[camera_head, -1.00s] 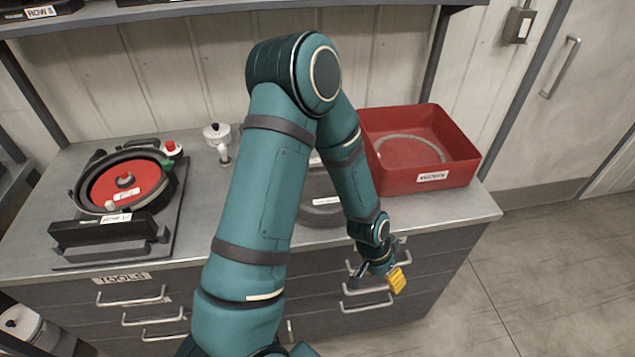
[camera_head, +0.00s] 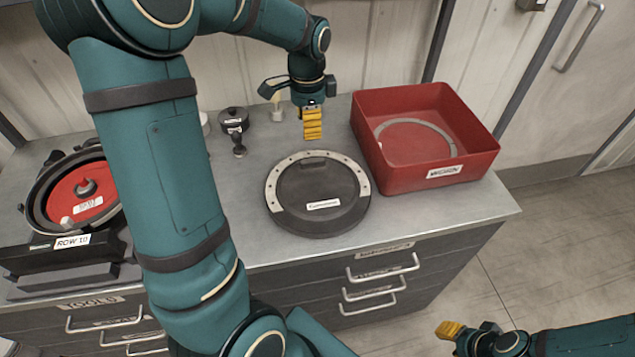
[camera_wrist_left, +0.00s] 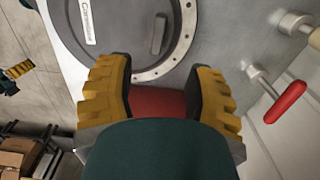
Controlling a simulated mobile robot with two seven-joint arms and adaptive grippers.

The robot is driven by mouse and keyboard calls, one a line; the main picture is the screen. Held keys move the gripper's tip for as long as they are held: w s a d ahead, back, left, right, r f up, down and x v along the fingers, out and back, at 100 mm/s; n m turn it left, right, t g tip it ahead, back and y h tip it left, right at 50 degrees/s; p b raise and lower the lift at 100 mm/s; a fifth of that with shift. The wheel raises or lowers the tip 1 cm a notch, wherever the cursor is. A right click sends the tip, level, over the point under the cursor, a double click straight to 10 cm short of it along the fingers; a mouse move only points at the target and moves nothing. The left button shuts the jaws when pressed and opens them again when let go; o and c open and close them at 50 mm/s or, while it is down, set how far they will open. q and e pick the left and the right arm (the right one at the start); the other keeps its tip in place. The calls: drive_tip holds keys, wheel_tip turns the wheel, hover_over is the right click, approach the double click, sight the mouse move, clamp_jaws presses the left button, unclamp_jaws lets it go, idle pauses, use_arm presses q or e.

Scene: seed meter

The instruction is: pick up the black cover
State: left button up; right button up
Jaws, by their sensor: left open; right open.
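The black cover (camera_head: 303,191) is a round dark disc with a raised grip and a white label. It lies flat on the bench, with a pale ring with holes around its rear edge. It also shows at the top of the left wrist view (camera_wrist_left: 123,28). My left gripper (camera_head: 312,122) is open and empty, above the bench behind the cover and apart from it. Its two yellow fingers (camera_wrist_left: 160,95) stand wide apart in the left wrist view. My right gripper (camera_head: 450,330) is low at the bottom right, over the floor, far from the cover.
A red bin (camera_head: 405,177) holding a pale ring stands right of the cover. A seed meter with a red disc (camera_head: 85,188) sits at the left, partly behind my left arm. A black knob (camera_head: 233,120) stands near the back. A red handle (camera_wrist_left: 285,103) shows in the wrist view.

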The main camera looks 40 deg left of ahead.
sight(313, 160)
use_arm(q)
wheel_tip(313, 160, down, 7)
drive_tip(key=shift+d+f+b, duration=0.1)
drive_tip(key=shift+d+b, duration=0.05)
drive_tip(key=shift+b, duration=0.45)
drive_tip(key=f, duration=0.2)
drive_tip(key=f+b, duration=0.1)
drive_tip(key=f, duration=0.2)
drive_tip(key=shift+w+d, duration=0.15)
drive_tip(key=shift+w, duration=0.05)
drive_tip(key=shift+r, duration=0.1)
clamp_jaws()
